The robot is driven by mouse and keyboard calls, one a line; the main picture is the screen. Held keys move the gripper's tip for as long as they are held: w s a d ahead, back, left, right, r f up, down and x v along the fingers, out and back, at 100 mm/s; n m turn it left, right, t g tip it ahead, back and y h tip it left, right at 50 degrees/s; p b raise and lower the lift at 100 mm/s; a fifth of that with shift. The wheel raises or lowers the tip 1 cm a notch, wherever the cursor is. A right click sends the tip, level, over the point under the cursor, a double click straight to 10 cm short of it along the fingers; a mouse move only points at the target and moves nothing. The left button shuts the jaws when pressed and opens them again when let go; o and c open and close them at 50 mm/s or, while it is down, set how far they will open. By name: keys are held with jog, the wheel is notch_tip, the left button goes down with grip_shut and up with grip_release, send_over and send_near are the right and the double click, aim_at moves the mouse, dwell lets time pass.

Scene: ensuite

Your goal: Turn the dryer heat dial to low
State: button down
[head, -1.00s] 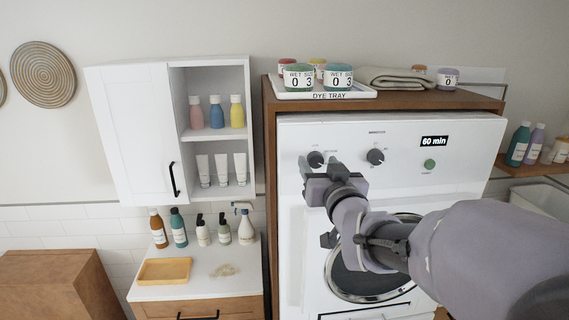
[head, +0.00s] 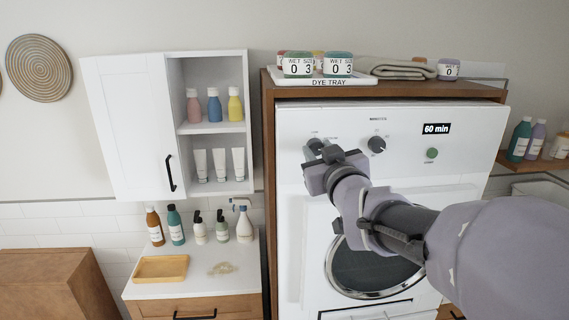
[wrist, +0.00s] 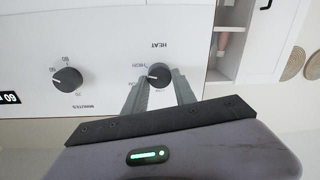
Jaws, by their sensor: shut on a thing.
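The dryer (head: 293,200) is white, with a control panel along its top. Its heat dial (wrist: 159,74) is a dark round knob at the panel's left in the head view. In the wrist view its white pointer mark faces left, close to the word HIGH. My gripper (wrist: 161,80) is shut on the heat dial, with one finger on each side of it. In the head view, my gripper (head: 318,151) partly covers the dial and its lower markings.
The minutes dial (head: 377,144), a green button (head: 432,153) and a "60 min" display (head: 436,128) are to the right on the panel. A dye tray (head: 322,82) with jars sits on the wooden surround. An open-shelved cabinet (head: 124,125) hangs to the left.

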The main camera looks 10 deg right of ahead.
jog(key=n+b, duration=0.2)
jog(key=b, duration=0.1)
jog(key=n+b, duration=0.3)
jog(key=shift+a+f+n, duration=0.1)
jog(key=shift+f+n, duration=0.1)
jog(key=shift+n, duration=0.1)
jog(key=n+b, duration=0.4)
jog(key=shift+h, duration=0.3)
jog(key=n+b, duration=0.2)
jog(key=n, duration=0.3)
jog(key=shift+a+r, duration=0.1)
jog(key=shift+n+h+b, duration=0.5)
jog(key=shift+n+b, duration=0.4)
jog(key=shift+n, duration=1.6)
jog(key=c, duration=1)
grip_release()
